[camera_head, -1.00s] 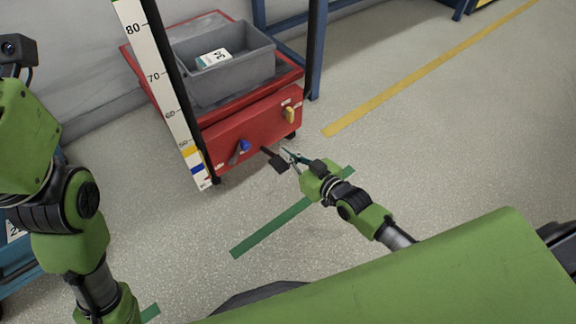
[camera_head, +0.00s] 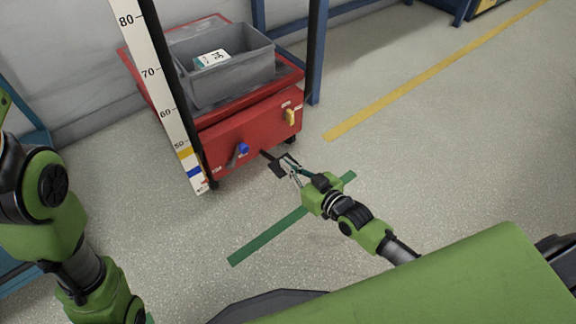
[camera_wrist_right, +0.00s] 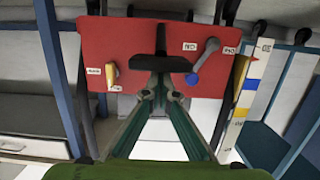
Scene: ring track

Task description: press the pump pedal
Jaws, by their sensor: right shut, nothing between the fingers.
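The black pump pedal (camera_head: 275,169) sticks out low from the front of the red cart (camera_head: 222,141). My right gripper (camera_head: 286,160) is shut with nothing between its fingers, and its tips overlap the pedal's right side in the head view. In the right wrist view, which looks upside down, the pedal (camera_wrist_right: 163,64) lies across the tips of my shut right gripper (camera_wrist_right: 161,83). Whether they touch cannot be told. My left arm shows at the left edge, but its gripper is out of frame.
A grey bin (camera_head: 229,82) sits on the cart. A blue-ended lever (camera_head: 243,149) and a yellow handle (camera_head: 290,117) are on the cart's front. A scale post (camera_head: 150,73) stands at its left corner. The floor to the right is clear.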

